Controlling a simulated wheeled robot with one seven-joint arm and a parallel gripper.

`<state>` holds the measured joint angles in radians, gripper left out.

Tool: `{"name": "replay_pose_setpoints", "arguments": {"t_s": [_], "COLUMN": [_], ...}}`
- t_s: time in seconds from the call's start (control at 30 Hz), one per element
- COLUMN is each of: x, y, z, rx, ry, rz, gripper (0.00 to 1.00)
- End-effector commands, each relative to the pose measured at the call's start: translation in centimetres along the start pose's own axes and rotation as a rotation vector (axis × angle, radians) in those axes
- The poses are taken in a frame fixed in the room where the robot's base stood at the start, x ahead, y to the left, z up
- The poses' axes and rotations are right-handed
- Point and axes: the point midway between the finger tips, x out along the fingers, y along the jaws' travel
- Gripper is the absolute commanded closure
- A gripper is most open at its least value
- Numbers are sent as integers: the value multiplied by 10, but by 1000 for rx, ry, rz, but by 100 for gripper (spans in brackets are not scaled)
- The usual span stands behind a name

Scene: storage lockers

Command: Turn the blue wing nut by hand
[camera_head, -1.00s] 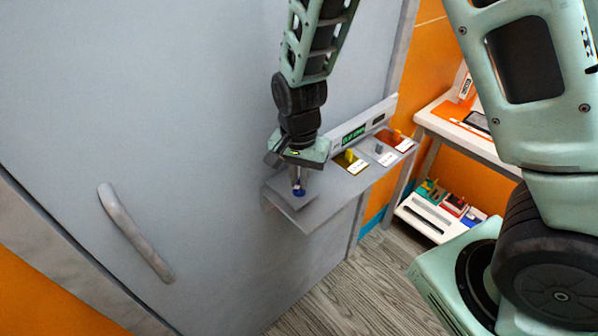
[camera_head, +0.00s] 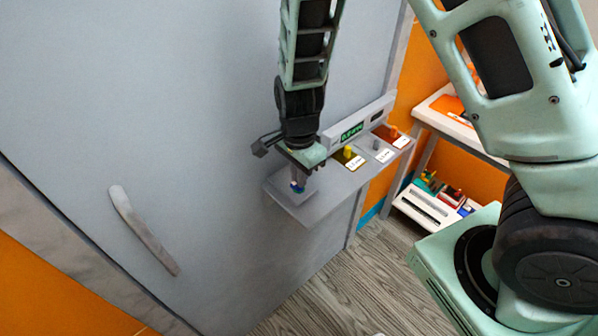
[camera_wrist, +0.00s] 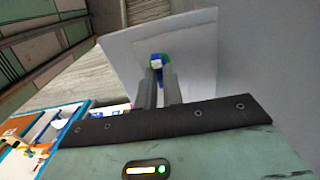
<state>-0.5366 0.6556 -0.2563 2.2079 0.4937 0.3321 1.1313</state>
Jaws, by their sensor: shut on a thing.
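The blue wing nut (camera_head: 297,187) sits at the left end of the grey shelf (camera_head: 308,212) on the locker front.
Yellow (camera_head: 348,152), grey (camera_head: 377,145) and orange (camera_head: 394,132) knobs with white labels stand along the shelf, right of my gripper. A green display (camera_head: 352,131) is behind them. A curved door handle (camera_head: 143,232) is at the left. A white rack (camera_head: 427,207) stands at the right.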

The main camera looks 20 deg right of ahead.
Motion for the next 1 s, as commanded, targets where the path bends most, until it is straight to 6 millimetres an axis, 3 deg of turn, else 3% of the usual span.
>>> {"name": "replay_pose_setpoints", "arguments": {"t_s": [0.33, 0.4, 0.43, 0.77, 1.0], "x": [-3, -3, -2, -3, -38], "y": [-3, -3, -3, -1, -2], "z": [0, 0, 0, 0, 1], "rx": [3, 3, 3, 1, -1], "ry": [0, 0, 0, 0, -1], "rz": [-10, -10, -9, -5, -9], "gripper": [100, 75, 69, 69, 69]}}
